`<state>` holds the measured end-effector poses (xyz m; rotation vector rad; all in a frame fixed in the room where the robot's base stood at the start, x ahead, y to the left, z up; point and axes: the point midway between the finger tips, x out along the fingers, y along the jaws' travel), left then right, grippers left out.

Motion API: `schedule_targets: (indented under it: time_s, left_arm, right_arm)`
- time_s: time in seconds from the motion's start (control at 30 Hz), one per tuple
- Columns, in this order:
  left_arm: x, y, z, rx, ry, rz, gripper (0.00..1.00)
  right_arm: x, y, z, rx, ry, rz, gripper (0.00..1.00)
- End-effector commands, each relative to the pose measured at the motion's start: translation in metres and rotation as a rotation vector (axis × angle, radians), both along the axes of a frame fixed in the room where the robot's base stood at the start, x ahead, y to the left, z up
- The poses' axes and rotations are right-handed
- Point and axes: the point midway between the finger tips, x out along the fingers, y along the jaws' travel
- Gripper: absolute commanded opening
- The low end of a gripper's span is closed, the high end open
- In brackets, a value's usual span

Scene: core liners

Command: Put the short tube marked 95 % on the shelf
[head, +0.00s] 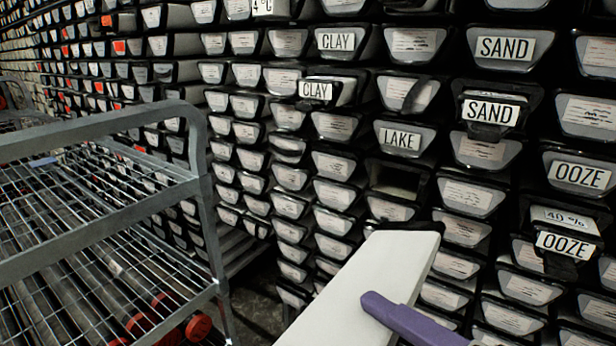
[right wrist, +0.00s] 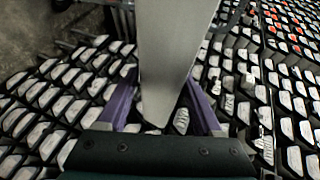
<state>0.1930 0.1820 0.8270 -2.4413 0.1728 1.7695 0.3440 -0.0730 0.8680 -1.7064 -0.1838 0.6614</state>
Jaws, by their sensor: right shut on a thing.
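A long pale, flat-sided tube (head: 372,285) with a dark far end slants up from the bottom of the head view. No 95 % mark shows on it. My right gripper (head: 385,306) is shut on it; one purple finger shows along its right side. In the right wrist view both purple fingers (right wrist: 162,82) flank the tube (right wrist: 178,40). The shelf (head: 400,225) is a wall of stacked trays with pale ends. A dark empty slot (head: 398,180) lies under the LAKE label (head: 399,139), just above the tube's far end as seen. My left gripper is out of view.
A grey wire cart (head: 100,235) stands at the left, with dark red-capped tubes (head: 165,302) on its lower level. CLAY (head: 316,89), SAND (head: 491,112) and OOZE (head: 567,245) tags hang from protruding pieces on the shelf. A 40 % piece (head: 563,218) sits at the right.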

Motion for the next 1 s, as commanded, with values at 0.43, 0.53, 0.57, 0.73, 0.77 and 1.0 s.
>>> schedule_targets:
  time_s: [0.43,0.53,0.57,0.73,0.77,1.0]
  left_arm:
    - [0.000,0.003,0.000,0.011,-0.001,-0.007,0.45]
    - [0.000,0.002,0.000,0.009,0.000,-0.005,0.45]
    - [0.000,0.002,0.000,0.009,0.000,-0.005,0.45]
    - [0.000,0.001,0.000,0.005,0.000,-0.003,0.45]
    - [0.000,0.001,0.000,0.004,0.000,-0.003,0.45]
    - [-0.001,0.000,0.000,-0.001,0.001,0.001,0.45]
  right_arm:
    - [-0.020,-0.049,0.111,-0.013,-0.016,0.219,0.00]
    - [-0.025,-0.061,0.138,-0.014,-0.012,0.278,0.00]
    - [-0.027,-0.065,0.145,-0.011,-0.009,0.290,0.00]
    - [-0.032,-0.079,0.175,-0.007,-0.006,0.352,0.00]
    - [-0.033,-0.081,0.180,-0.006,-0.006,0.361,0.00]
    - [-0.040,-0.096,0.214,-0.004,-0.006,0.429,0.00]
